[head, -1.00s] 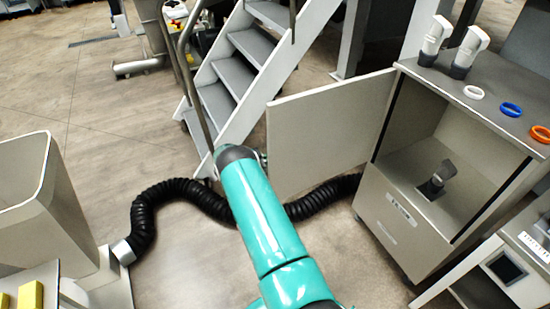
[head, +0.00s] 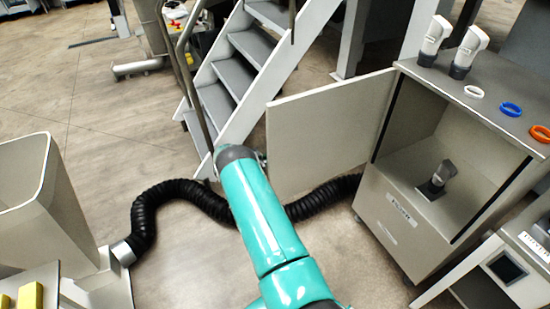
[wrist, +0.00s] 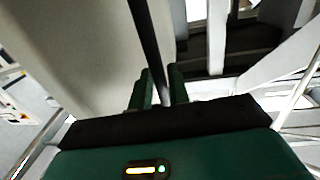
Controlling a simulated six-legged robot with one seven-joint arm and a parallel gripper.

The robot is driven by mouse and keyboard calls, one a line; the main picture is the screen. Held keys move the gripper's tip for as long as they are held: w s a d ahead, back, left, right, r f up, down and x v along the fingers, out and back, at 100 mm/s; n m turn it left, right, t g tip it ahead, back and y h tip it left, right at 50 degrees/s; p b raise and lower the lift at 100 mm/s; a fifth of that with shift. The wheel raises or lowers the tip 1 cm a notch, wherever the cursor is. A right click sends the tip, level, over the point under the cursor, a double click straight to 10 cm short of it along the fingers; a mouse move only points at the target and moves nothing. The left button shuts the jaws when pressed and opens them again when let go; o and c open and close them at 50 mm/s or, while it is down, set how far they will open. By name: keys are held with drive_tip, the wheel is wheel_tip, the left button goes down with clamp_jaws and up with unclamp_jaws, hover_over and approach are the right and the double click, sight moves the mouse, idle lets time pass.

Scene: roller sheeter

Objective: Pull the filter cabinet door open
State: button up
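The filter cabinet (head: 400,228) stands at the right in the head view. Its door (head: 325,135), a flat grey-beige panel, is swung wide open to the left, so the inside shows. In the wrist view the door panel (wrist: 85,45) fills the upper left, with a long dark bar (wrist: 145,30), seemingly its handle, in front of it. My gripper (wrist: 160,75) has one green finger on each side of this bar, close against it, and seems shut on it. In the head view my teal arm hides most of the gripper, at the door's free edge.
Grey stairs (head: 235,85) with a handrail stand behind the door. A black ribbed hose (head: 180,188) lies across the floor below my arm. Scanner-like devices (head: 466,48) and coloured rings (head: 511,109) are on the cabinet top; another device (head: 437,180) is inside.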

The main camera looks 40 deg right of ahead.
drive_tip(key=v, duration=1.3)
drive_tip(key=shift+w+a, duration=0.2)
drive_tip(key=shift+a, duration=0.2)
drive_tip(key=shift+w, duration=0.1)
